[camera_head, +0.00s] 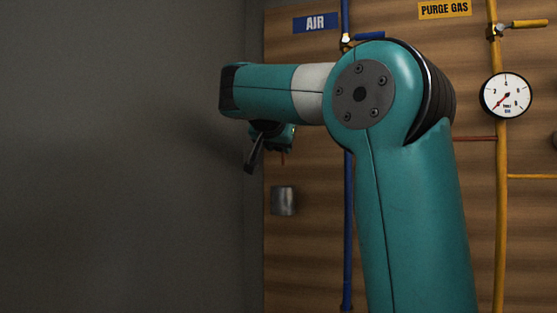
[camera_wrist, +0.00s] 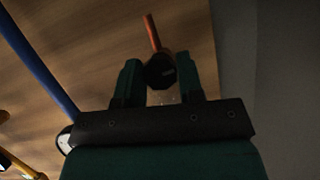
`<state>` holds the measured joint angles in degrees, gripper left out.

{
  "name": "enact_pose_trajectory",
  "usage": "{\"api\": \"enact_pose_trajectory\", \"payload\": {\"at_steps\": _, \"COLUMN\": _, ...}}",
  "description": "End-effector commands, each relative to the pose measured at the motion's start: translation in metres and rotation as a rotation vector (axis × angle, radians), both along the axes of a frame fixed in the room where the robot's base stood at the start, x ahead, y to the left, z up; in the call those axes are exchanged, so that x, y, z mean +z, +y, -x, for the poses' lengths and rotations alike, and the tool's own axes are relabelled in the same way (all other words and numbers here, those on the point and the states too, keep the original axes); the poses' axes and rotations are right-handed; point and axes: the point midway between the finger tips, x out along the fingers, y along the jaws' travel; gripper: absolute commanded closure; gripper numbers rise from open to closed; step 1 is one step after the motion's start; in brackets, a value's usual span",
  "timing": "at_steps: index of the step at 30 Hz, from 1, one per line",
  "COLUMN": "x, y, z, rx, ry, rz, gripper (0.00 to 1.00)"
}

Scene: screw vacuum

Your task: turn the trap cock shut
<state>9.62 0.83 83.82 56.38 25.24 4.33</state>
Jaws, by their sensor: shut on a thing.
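In the wrist view, a dark, faceted round body (camera_wrist: 160,70) with a thin red-orange bar pointing up from it sits between my two fingers; I take it as the trap cock. My gripper (camera_wrist: 158,80) is shut on it, with a green finger on each side. In the head view my gripper (camera_head: 268,150) hangs below the end of my arm, at the left edge of the wooden board. A small bit of red shows beside it there; most of the cock is hidden.
The wooden board (camera_head: 310,240) carries a blue AIR pipe (camera_head: 348,230) and a yellow PURGE GAS pipe (camera_head: 500,220). A round gauge (camera_head: 506,95) is at the right. A grey metal cup-like piece (camera_head: 284,200) is below my gripper. A bare grey wall (camera_head: 120,150) fills the left.

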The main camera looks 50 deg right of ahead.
Motion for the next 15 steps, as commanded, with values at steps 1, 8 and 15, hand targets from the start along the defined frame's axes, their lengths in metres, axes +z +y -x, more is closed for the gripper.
{"api": "enact_pose_trajectory", "payload": {"at_steps": 1, "x": -0.0064, "y": -0.0004, "z": 0.0007, "rx": 0.0, "ry": -0.039, "rz": -0.013, "gripper": 0.89}}
{"api": "enact_pose_trajectory", "payload": {"at_steps": 8, "x": -0.0012, "y": -0.0003, "z": 0.0007, "rx": 0.0, "ry": -0.12, "rz": -0.05, "gripper": 0.89}}
{"api": "enact_pose_trajectory", "payload": {"at_steps": 15, "x": 0.0003, "y": -0.0001, "z": 0.0006, "rx": 0.0, "ry": -0.121, "rz": -0.052, "gripper": 0.89}}
